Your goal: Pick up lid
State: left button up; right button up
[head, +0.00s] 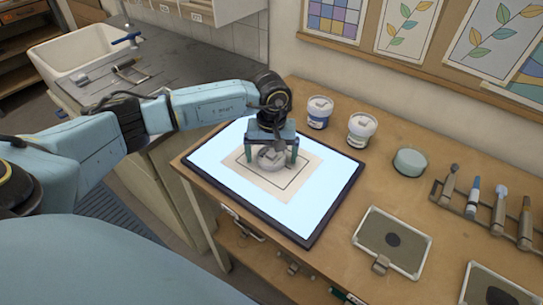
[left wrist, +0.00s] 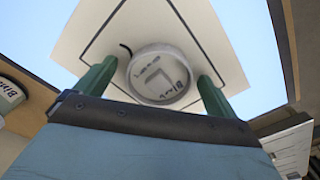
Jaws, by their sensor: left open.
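A round, pale grey-white piece (head: 272,166) with a raised top sits on the paper sheet on the light panel. I take it for the lid, or a jar with its lid on; I cannot tell which. In the left wrist view this round piece (left wrist: 158,76) shows lettering and sits between the fingers. My left gripper (head: 272,158) points down over it, open, with one green finger on each side. Gaps show between the piece and the fingers in the wrist view. My right gripper is not in view.
The sheet (head: 307,183) lies on the glowing panel (head: 222,157) with a dark frame. Two white-lidded jars (head: 319,113) (head: 361,130) and a pale green round thing (head: 410,161) stand to the right. A tool rack (head: 474,211) and a framed tray (head: 417,259) lie further right.

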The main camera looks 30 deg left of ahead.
pick_arm(q)
jog(key=shift+c, duration=0.4)
jog(key=c, duration=1)
jog(key=shift+r, duration=0.15)
